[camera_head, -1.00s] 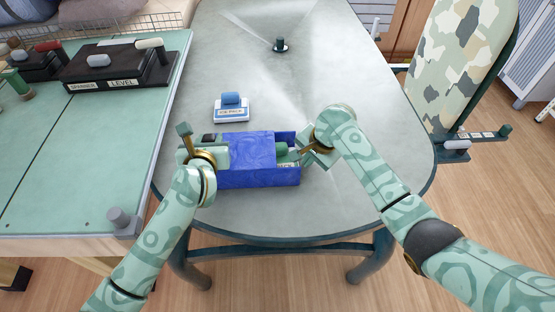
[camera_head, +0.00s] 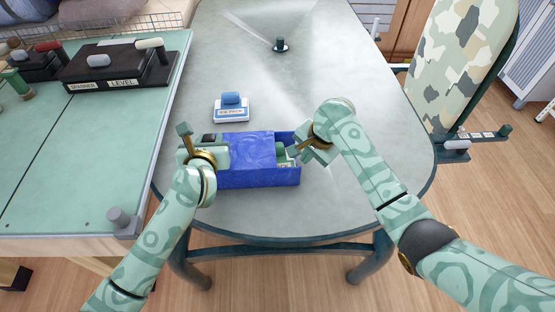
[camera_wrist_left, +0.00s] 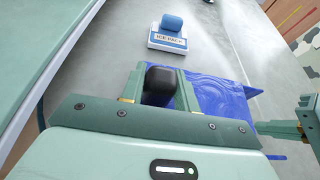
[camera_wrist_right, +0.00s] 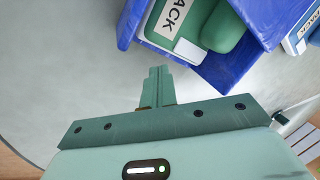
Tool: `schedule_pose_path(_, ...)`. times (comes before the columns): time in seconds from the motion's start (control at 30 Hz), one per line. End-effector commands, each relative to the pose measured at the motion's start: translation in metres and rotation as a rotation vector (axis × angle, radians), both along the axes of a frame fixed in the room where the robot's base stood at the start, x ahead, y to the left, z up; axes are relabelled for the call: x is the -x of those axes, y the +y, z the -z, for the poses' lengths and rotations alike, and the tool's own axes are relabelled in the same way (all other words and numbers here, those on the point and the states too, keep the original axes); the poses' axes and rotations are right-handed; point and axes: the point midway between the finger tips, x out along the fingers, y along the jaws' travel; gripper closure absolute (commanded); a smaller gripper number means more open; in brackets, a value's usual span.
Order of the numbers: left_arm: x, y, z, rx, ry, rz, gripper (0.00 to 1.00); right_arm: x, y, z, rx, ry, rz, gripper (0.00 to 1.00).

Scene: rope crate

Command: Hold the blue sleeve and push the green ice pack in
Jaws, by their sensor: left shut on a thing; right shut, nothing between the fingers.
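The blue sleeve (camera_head: 248,172) lies on the grey table, its open end to the right. My left gripper (camera_head: 213,150) is shut on the black knob (camera_wrist_left: 160,82) at the sleeve's left end. The green ice pack (camera_head: 282,149) is partly inside the sleeve's right end. In the right wrist view the ice pack (camera_wrist_right: 222,30) shows its white label and green handle between the blue walls. My right gripper (camera_head: 300,152) is shut and empty at the open end. Its closed tips (camera_wrist_right: 158,75) are close to the pack's outer edge; I cannot tell whether they touch.
A white and blue ice pack (camera_head: 231,108) stands on the table behind the sleeve. A small dark knob (camera_head: 281,45) is at the far end. A green bench (camera_head: 90,150) with a tool holder (camera_head: 120,68) adjoins on the left. The table's right side is clear.

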Motion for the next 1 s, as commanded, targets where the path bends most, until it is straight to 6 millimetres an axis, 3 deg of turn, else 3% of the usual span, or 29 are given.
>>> schedule_pose_path(0.43,0.001,0.0,0.003,0.0,0.007,-0.001,0.96,0.0,0.0,-0.05,-0.001,-0.001,0.0,1.0)
schedule_pose_path(0.97,0.001,0.0,0.003,0.0,0.007,-0.001,0.96,0.0,0.0,-0.054,0.0,0.0,0.0,1.0)
schedule_pose_path(1.0,0.001,0.0,0.003,0.0,0.007,-0.001,0.58,0.0,0.0,-0.054,0.0,0.0,0.0,1.0)
